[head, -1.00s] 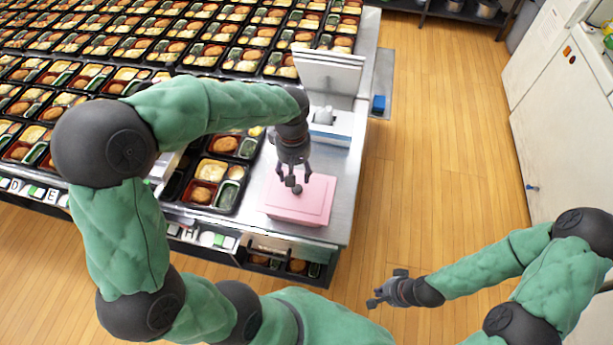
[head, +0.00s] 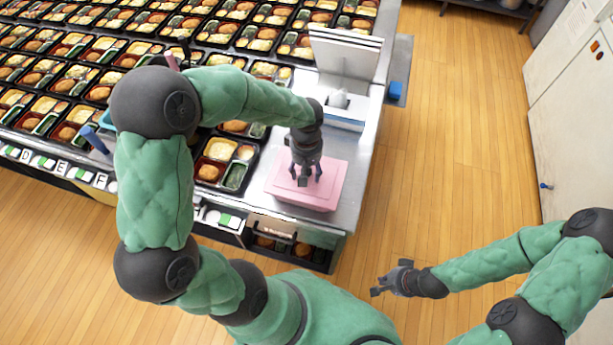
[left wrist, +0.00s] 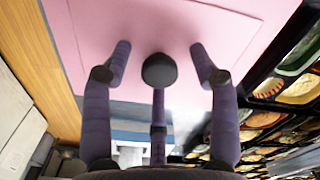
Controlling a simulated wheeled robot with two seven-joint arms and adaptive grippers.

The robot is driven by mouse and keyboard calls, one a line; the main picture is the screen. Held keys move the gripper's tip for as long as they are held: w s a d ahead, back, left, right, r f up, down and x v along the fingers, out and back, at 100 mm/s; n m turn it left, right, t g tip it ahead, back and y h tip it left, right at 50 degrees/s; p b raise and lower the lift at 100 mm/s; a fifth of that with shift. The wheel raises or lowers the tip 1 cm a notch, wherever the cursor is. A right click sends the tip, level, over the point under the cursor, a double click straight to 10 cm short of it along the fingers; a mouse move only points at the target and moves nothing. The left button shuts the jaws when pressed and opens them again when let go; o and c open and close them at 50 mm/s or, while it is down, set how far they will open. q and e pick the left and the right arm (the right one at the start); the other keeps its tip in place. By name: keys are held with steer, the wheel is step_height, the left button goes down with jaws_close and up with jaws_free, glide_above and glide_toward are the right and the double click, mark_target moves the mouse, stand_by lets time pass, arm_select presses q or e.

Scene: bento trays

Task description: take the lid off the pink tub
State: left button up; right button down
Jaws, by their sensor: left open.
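The pink tub (head: 300,204) stands on the metal counter near its front right corner. Its flat pink lid (head: 333,172) is on it, with a dark round knob (head: 303,182) near the middle. My left gripper (head: 305,177) points down over the lid, its fingers spread around the knob. In the left wrist view the knob (left wrist: 159,70) shows between the open fingers (left wrist: 160,48), with a gap on each side, above the pink lid (left wrist: 160,20). Whether the fingertips touch the lid is unclear. My right gripper (head: 387,280) is empty and looks open, over the floor, away from the counter.
Rows of filled bento trays (head: 233,176) cover the counter left of the tub. A white and blue box (head: 346,113) stands behind the tub, with an upright grey panel (head: 345,52) beyond. The wooden floor (head: 450,150) to the right is clear.

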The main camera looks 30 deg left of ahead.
arm_select(q)
steer(key=shift+f, duration=0.4)
jaws_close()
steer(key=shift+r, duration=0.1)
